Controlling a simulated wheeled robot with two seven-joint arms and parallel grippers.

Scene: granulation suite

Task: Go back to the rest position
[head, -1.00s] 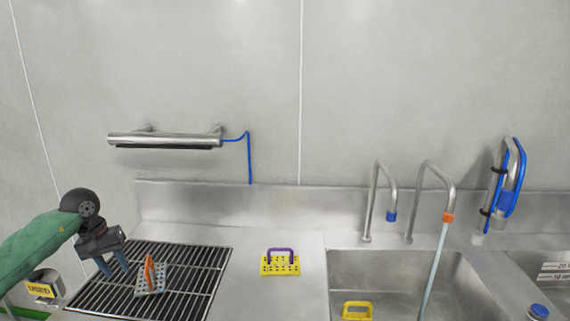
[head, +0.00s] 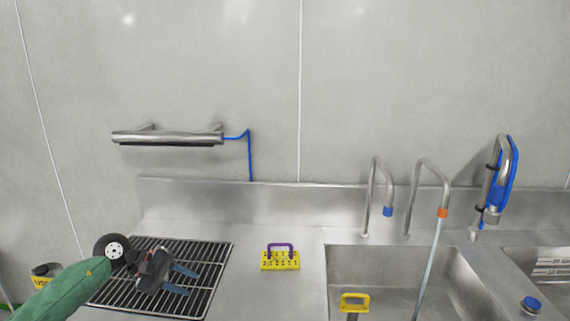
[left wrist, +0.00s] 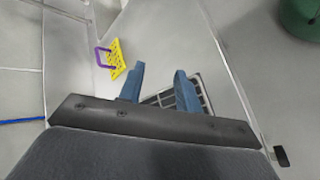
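My left gripper (head: 191,282) is over the wire rack (head: 218,250) at the left of the steel counter. Its two blue fingers are apart with nothing between them. The left wrist view also shows the open fingers (left wrist: 160,68), with part of the rack (left wrist: 190,97) beyond them. My green left arm comes in from the lower left. The orange-handled perforated block seen earlier on the rack is not visible now; my gripper covers that area. My right gripper is not in view.
A yellow perforated block with a purple handle (head: 280,259) stands on the counter right of the rack. A yellow-handled item (head: 354,303) is in the sink (head: 385,262). Two bent taps and a blue-capped container (head: 530,305) are at the right. A steel bar (head: 168,137) is on the wall.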

